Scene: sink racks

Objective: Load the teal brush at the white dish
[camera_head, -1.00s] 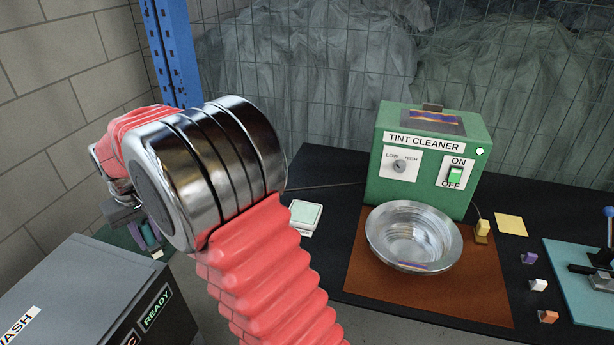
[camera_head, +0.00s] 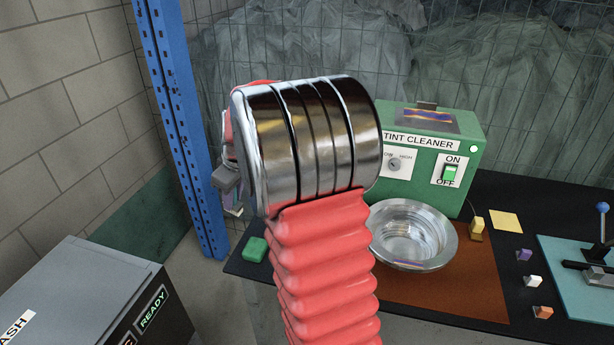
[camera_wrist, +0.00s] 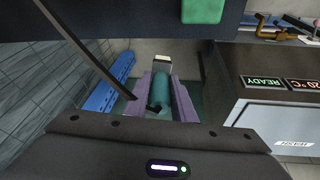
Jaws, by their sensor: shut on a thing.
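My gripper (camera_wrist: 161,80) is shut on the teal brush (camera_wrist: 160,92), which shows as a teal cylinder between the purple fingers in the wrist view. A pale end shows beyond the fingertips. In the head view my gripper (camera_head: 229,185) is mostly hidden behind my arm, and I cannot make out the brush there. The white dish is not visible now; my arm covers the table area left of the metal bowl. The gripper appears raised clear of the table, over the left side.
A green block (camera_head: 255,249) lies near the black table's (camera_head: 490,190) left edge. A metal bowl (camera_head: 412,235) stands before the green tint cleaner (camera_head: 455,150). A grey wash box (camera_head: 85,290) is at lower left. A blue post (camera_head: 182,120) stands behind my gripper.

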